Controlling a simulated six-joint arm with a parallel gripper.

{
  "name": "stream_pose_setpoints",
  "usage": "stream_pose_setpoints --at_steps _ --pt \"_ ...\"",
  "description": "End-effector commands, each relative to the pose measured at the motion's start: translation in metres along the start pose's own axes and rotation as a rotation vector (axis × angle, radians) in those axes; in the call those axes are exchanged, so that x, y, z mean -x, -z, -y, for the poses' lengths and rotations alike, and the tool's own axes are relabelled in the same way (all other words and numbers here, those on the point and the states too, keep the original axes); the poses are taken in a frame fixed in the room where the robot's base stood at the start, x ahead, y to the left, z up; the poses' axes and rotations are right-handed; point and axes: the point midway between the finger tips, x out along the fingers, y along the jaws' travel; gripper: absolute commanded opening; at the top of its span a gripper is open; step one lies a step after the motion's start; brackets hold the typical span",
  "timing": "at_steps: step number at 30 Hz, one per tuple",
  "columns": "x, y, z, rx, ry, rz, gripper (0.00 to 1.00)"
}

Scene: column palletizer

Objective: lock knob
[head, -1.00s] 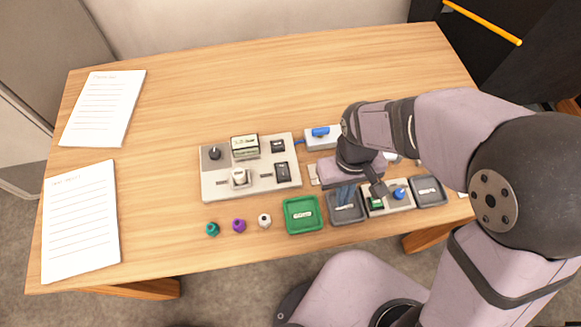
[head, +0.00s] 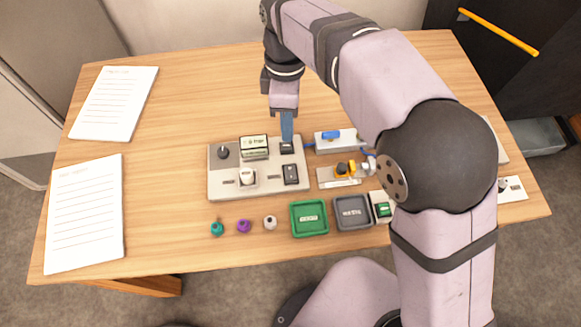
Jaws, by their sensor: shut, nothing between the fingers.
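A light grey control panel (head: 262,186) lies in the middle of the table. It carries a round black knob (head: 223,152) at its upper left and a white knob (head: 247,175) on a square base at lower middle. A small display (head: 254,142) stands at its top, its text too small to read. A black switch (head: 291,173) sits at lower right. My gripper (head: 287,139) points down at the panel's upper right corner, its blue fingers shut and empty. The tips are at or just above another dark switch (head: 287,149), partly hidden; contact cannot be told.
Teal (head: 217,228), purple (head: 243,226) and white (head: 270,222) small knobs lie in front of the panel. A green tray (head: 294,221) and a grey tray (head: 338,222) are to their right. A blue-handled block (head: 349,148) stands right of the panel.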

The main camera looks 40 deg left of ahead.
Motion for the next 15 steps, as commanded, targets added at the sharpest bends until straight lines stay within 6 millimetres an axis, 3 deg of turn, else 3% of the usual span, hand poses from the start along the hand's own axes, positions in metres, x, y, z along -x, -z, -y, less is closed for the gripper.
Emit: stream_pose_setpoints --at_steps 6,15 --pt "0.0 -0.0041 0.0074 0.158 0.03 0.013 0.0" --pt "-0.0001 -0.004 0.007 0.199 0.029 0.012 0.0"
